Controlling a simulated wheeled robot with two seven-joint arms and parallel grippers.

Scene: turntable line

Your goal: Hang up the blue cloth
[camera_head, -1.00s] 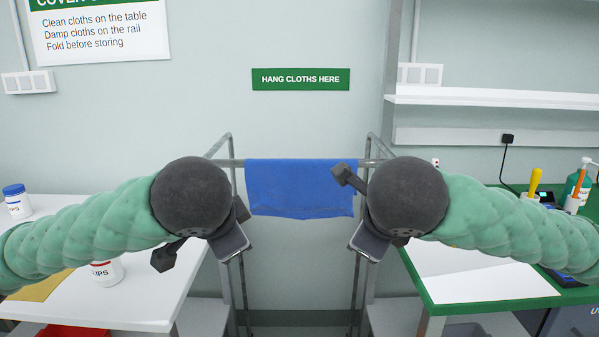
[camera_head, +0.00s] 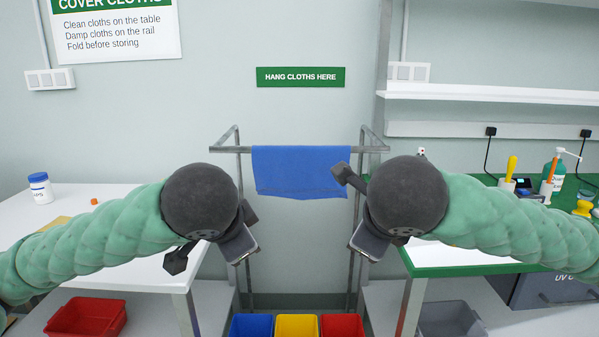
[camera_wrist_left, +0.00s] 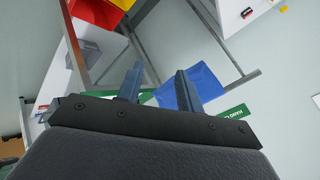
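The blue cloth (camera_head: 300,172) hangs over the metal rail (camera_head: 230,150), its lower edge free and slightly uneven. In the left wrist view the cloth (camera_wrist_left: 205,82) shows beyond the fingers. My left gripper (camera_head: 240,246) is in front of the rail, lower left of the cloth; its two fingers (camera_wrist_left: 160,82) stand apart with nothing between them. A dark part of my right arm overlaps the cloth's right edge in the picture.
A green sign (camera_head: 300,77) is on the wall above the rail. Blue (camera_head: 251,326), yellow (camera_head: 297,326) and red (camera_head: 342,326) bins stand below. A white table (camera_head: 130,275) is left, a green-edged bench (camera_head: 450,271) right. A red tray (camera_head: 86,316) sits low left.

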